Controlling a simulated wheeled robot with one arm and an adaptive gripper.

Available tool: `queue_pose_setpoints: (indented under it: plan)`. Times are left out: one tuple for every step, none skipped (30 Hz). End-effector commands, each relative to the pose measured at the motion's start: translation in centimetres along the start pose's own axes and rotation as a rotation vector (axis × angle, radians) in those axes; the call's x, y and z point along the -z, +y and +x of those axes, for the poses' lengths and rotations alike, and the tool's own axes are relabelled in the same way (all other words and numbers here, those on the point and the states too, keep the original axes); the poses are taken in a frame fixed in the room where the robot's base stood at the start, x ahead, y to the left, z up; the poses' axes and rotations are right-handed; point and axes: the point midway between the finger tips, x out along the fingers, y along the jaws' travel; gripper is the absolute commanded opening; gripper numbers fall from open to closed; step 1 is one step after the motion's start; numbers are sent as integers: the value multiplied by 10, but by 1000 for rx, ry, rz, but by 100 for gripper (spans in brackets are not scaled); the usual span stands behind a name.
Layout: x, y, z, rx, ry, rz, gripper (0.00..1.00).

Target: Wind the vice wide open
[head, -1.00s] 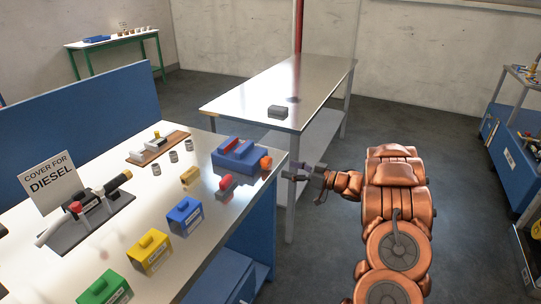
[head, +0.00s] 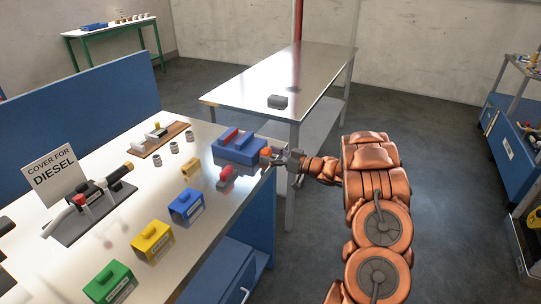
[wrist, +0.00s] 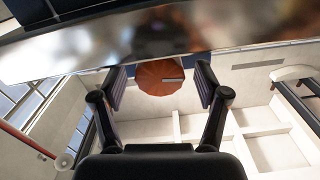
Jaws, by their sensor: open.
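The blue vice (head: 240,151) sits at the far right corner of the steel-topped workbench, with a red part on its top. Its orange knob (head: 265,153) sticks out at the right end, facing my gripper. My gripper (head: 273,158) is open at the knob, just off the bench edge. In the wrist view the faceted knob (wrist: 158,79) lies between the two spread fingers (wrist: 160,88), with a gap showing on each side. I cannot tell how far the vice jaws are apart.
A red-and-grey object (head: 226,179) lies on the bench close in front of the vice. Yellow (head: 153,241), blue (head: 186,207) and green (head: 110,284) boxes stand nearer.

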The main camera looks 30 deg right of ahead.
Motion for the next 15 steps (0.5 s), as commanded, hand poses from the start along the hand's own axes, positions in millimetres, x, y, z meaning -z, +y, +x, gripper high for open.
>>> queue_pose_setpoints:
  plan:
    - [0, 0, 0, 0, 0, 0, 74]
    - [0, 0, 0, 0, 0, 0, 72]
    - [0, 0, 0, 0, 0, -1, 68]
    - [0, 0, 0, 0, 0, 0, 64]
    - [0, 0, 0, 0, 0, 0, 61]
    - [0, 0, 0, 0, 0, 0, 57]
    - [0, 0, 0, 0, 0, 0, 54]
    - [0, 0, 0, 0, 0, 0, 51]
    - [0, 0, 0, 0, 0, 0, 47]
    - [0, 0, 0, 0, 0, -1, 44]
    - [0, 0, 0, 0, 0, -1, 40]
    - [0, 0, 0, 0, 0, -1, 36]
    - [0, 0, 0, 0, 0, -1, 33]
    - [0, 0, 0, 0, 0, -1, 30]
    - [0, 0, 0, 0, 0, -1, 26]
